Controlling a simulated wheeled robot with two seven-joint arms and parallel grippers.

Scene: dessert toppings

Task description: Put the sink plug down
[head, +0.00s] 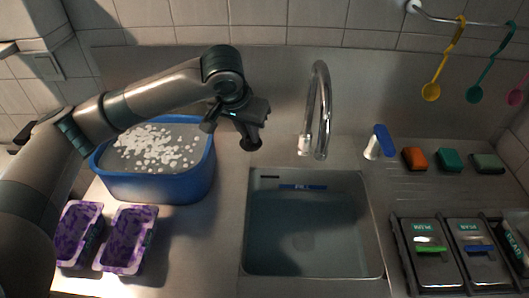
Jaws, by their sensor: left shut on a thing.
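My left gripper (243,115) is above the counter, between the blue tub and the tap. It points down and is shut on a dark round sink plug (251,143), which hangs just behind the sink's back left corner. From this view I cannot tell whether the plug touches the counter. The metal sink (250,225) holds greyish water, and its drain cannot be made out. My right gripper is not in view.
A blue tub (190,188) with white bits stands left, near two purple trays (128,238). The tap (322,90) rises behind the sink. Sponges (415,158), a blue-topped white item (380,140) and lidded bins (430,270) are right. Clear counter lies left of the sink.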

